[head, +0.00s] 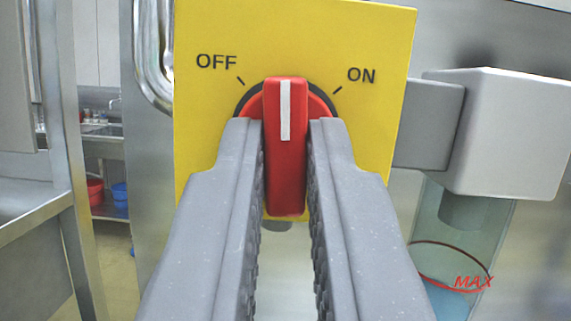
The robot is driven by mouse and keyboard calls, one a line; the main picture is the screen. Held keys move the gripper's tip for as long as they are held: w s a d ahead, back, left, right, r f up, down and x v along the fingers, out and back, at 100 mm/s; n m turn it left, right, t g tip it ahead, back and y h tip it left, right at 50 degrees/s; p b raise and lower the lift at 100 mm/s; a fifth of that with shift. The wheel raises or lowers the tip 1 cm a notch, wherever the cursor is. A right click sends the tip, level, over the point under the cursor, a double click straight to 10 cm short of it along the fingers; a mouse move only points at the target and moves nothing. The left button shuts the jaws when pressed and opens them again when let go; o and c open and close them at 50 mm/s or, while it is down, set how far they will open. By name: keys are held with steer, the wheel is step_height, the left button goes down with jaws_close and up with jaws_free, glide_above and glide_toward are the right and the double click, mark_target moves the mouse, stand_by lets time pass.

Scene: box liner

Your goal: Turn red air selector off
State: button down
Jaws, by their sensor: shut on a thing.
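The red air selector (286,180) is a red knob with a white stripe on a yellow plate (215,120) in the head view. The plate reads OFF at upper left and ON at upper right, each with a short tick. The white stripe points nearly straight up, between the two ticks. My gripper (286,150) has one grey finger on each side of the knob's handle and is shut on it. The fingers hide the lower sides of the knob and part of the plate.
A grey-white box (505,130) with a clear cylinder (470,235) marked MAX stands close on the right. A bent metal pipe (150,60) is at upper left. Farther back left are a steel table (35,215), red and blue buckets and a sink.

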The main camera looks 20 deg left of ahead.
steer(key=n+g+y, duration=0.1)
steer(key=n, duration=0.2)
steer(key=n+y, duration=0.1)
steer(key=n, duration=0.1)
steer(key=d+n+g+y+p, duration=0.1)
steer(key=n, duration=0.2)
steer(key=shift+w+n+g, duration=0.15)
steer(key=shift+n+g, duration=0.15)
steer(key=shift+f+n+g+y+p, duration=0.15)
steer(key=shift+n+g+y+p, duration=0.3)
steer(key=shift+n, duration=0.95)
steer(key=c, duration=1.5)
jaws_free()
steer(key=shift+w, duration=0.1)
steer(key=shift+a, duration=0.1)
steer(key=shift+g, duration=0.25)
steer(key=b+v, duration=0.1)
steer(key=v, duration=1.3)
